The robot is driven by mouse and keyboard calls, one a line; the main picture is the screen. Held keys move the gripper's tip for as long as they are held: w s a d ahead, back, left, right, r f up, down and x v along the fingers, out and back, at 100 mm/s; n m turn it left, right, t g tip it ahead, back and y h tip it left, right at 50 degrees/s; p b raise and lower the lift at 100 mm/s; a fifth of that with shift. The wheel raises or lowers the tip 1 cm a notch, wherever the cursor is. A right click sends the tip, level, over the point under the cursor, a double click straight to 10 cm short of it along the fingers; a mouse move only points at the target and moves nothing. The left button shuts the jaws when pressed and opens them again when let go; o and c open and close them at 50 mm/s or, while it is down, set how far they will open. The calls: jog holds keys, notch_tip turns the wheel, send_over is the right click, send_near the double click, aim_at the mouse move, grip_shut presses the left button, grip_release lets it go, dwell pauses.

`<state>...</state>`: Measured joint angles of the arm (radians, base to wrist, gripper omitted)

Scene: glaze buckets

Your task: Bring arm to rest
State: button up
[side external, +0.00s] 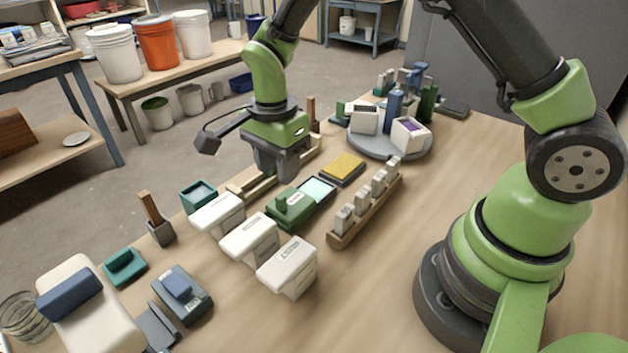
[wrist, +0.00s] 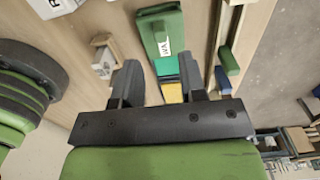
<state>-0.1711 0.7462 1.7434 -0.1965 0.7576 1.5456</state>
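My arm reaches from its base on the right over the wooden table. My gripper (side external: 280,176) points down above the left part of the table, near a wooden rail (side external: 248,182). In the wrist view my gripper (wrist: 161,70) has its two dark fingers spread apart with nothing held between them. Beyond the fingertips lie a green block with a white label (wrist: 160,35) and part of a yellow pad (wrist: 172,92). The side view shows the green block (side external: 290,208) in front of the gripper. How high the fingertips are above the table is hard to tell.
White blocks (side external: 250,238) stand at the front, and a wooden rack (side external: 345,236) holds several small pieces. A round grey turntable (side external: 378,150) with blocks is at the back. A yellow pad (side external: 344,167) lies midway. The table between rack and my base is clear.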

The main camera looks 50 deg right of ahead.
jog(key=shift+r, duration=0.2)
jog(key=s+d+r+n+t+y, duration=0.15)
jog(key=s+r+n, duration=0.3)
jog(key=r, duration=0.45)
jog(key=s+d+r+n+t, duration=0.1)
jog(key=s+r+n+t, duration=0.25)
jog(key=s+r, duration=0.4)
jog(key=s+r+n+t, duration=0.2)
jog(key=s+r+n, duration=0.1)
jog(key=s+n, duration=0.3)
jog(key=shift+s+d, duration=0.25)
jog(key=shift+s, duration=0.1)
